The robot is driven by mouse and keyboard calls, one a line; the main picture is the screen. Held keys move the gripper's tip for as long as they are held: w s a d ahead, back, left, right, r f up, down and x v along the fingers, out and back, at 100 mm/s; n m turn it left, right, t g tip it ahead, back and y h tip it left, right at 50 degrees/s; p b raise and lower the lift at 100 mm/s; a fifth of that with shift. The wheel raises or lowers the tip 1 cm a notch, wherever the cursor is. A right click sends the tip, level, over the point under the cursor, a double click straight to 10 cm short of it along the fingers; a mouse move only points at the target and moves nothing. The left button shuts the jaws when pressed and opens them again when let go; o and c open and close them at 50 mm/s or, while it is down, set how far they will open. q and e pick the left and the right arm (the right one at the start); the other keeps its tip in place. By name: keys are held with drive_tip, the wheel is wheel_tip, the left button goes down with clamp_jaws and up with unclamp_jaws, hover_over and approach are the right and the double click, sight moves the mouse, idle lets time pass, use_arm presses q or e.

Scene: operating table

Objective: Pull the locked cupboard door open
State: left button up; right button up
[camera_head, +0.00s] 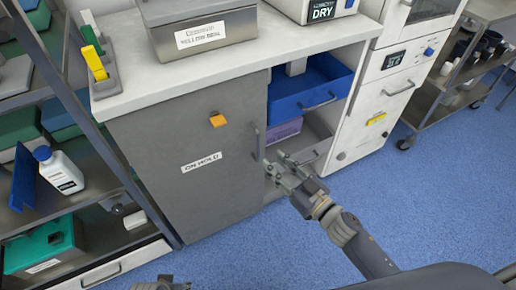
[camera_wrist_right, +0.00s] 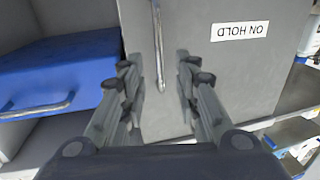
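The grey cupboard door (camera_head: 165,130) with an "ON HOLD" label (camera_head: 202,162) looks shut. An orange piece (camera_head: 217,119) sits near its top. Its vertical bar handle (camera_head: 256,142) is at the door's right edge. My right gripper (camera_head: 279,168) is just right of the handle's lower end. In the right wrist view, my right gripper (camera_wrist_right: 156,76) is open, with the lower part of the handle (camera_wrist_right: 158,50) between its fingers in the picture. I cannot tell whether the fingers touch it. Only a part of my left gripper (camera_head: 160,285) shows at the bottom edge.
A blue drawer (camera_head: 308,92) with a bar handle stands in the open bay right of the door, above a lilac box (camera_head: 284,130). A shelf rack (camera_head: 95,150) with bottles stands close on the left. The blue floor (camera_head: 270,245) in front is clear.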

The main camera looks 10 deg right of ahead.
hover_over(258, 159)
drive_tip(key=shift+w+b, duration=0.3)
use_arm(q)
drive_tip(key=shift+w+r, duration=0.2)
drive_tip(key=shift+r, duration=1)
use_arm(e)
clamp_jaws()
